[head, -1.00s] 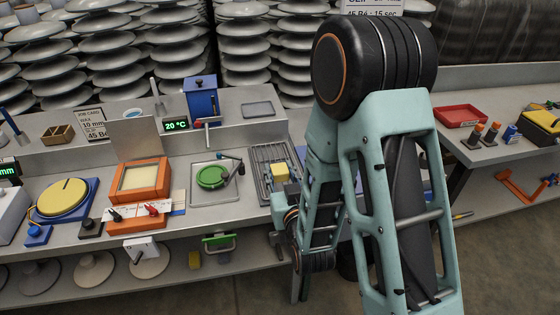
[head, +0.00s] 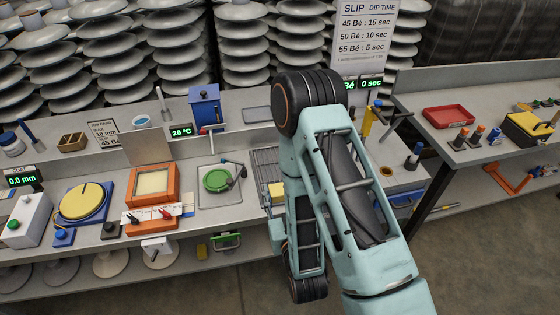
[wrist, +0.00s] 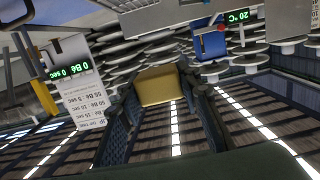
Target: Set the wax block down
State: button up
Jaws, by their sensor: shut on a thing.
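The wax block (wrist: 157,87) is a yellow block between the two dark fingers of my gripper (wrist: 163,95) in the wrist view. The fingers are shut on its sides, and no surface shows touching it there. In the head view a yellow block (head: 277,190), which looks like the same one, shows at the left edge of my arm, in front of the grey slotted rack (head: 266,158). My arm hides the gripper and part of the block in that view. I cannot tell the gap between block and bench.
Left of the rack stand a green disc on a tray (head: 217,181), an orange-framed box (head: 152,183) and a yellow-topped turntable (head: 83,201). A blue dispenser (head: 205,106) stands behind. A red tray (head: 449,117) is on the right bench. Small bare bench patches lie between these.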

jog(key=w+d+r+m+h, duration=0.1)
jog(key=w+d+r+h, duration=0.1)
jog(key=w+d+r, duration=0.5)
jog(key=w+d+r+m+h, duration=0.2)
jog(key=w+d+r, duration=0.5)
jog(key=d+r, duration=0.3)
notch_tip(320, 180, up, 3)
jog(key=shift+w+r+t, duration=0.1)
jog(key=shift+w+t, duration=0.1)
jog(key=shift+t, duration=0.1)
jog(key=shift+w+d, duration=0.1)
